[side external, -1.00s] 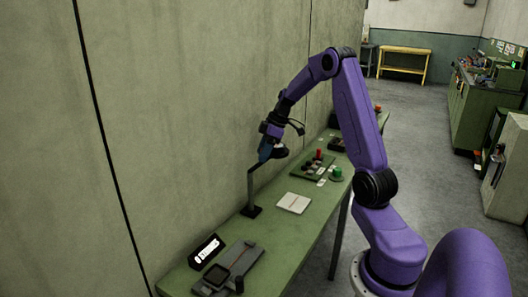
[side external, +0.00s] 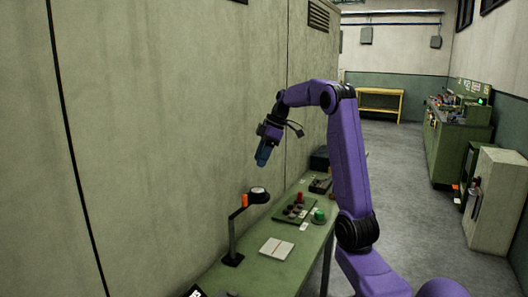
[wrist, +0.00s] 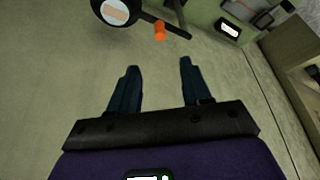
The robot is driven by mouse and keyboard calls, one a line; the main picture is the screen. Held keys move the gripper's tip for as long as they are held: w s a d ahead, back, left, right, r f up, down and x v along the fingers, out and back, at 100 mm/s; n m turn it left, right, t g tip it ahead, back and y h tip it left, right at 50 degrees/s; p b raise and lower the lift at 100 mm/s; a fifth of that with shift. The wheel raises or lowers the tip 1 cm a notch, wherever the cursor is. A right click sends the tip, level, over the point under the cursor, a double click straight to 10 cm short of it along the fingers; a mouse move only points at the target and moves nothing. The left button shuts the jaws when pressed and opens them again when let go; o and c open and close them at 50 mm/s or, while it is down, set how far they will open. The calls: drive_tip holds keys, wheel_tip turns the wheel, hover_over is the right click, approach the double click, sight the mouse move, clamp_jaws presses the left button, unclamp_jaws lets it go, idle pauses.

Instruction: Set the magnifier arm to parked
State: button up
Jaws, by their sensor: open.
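The magnifier arm (side external: 233,232) stands on a dark base at the wall side of the green table. Its upper link slants up and right to a round lens head (side external: 259,195), with an orange grip (side external: 245,200) beside it. The wrist view shows the lens head (wrist: 115,11) at the top and the orange grip (wrist: 159,30) to its right. My gripper (side external: 262,160) is above the lens head, apart from it, pointing down. In the wrist view my gripper (wrist: 158,66) has its two fingers spread with nothing between them. No parked marking is readable.
The green table (side external: 250,280) runs along the wall. A white pad (side external: 276,248), a panel with knobs and a red button (side external: 293,210), and a green button (side external: 319,216) are on it. A lit display (wrist: 230,28) shows in the wrist view. The air around my gripper is clear.

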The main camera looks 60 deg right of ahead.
drive_tip(key=shift+v, duration=0.95)
drive_tip(key=shift+a, duration=0.1)
drive_tip(key=s+a+f+n+g, duration=0.1)
drive_tip(key=s+a+f+g, duration=0.15)
drive_tip(key=a, duration=1.15)
drive_tip(key=s+a+f+n+g, duration=0.1)
drive_tip(key=s+a+f, duration=0.15)
drive_tip(key=a, duration=1.15)
drive_tip(key=s+a+f+n, duration=0.1)
drive_tip(key=s+a+f, duration=0.1)
drive_tip(key=s, duration=0.5)
drive_tip(key=s+a+f+n+h, duration=0.1)
drive_tip(key=s+a+f, duration=0.2)
drive_tip(key=s, duration=0.3)
drive_tip(key=s+a+f+n+h, duration=0.1)
drive_tip(key=s+a+f, duration=0.1)
drive_tip(key=s, duration=0.5)
drive_tip(key=shift+s+a+f, duration=0.2)
drive_tip(key=shift+s+a, duration=0.1)
drive_tip(key=shift+a, duration=0.55)
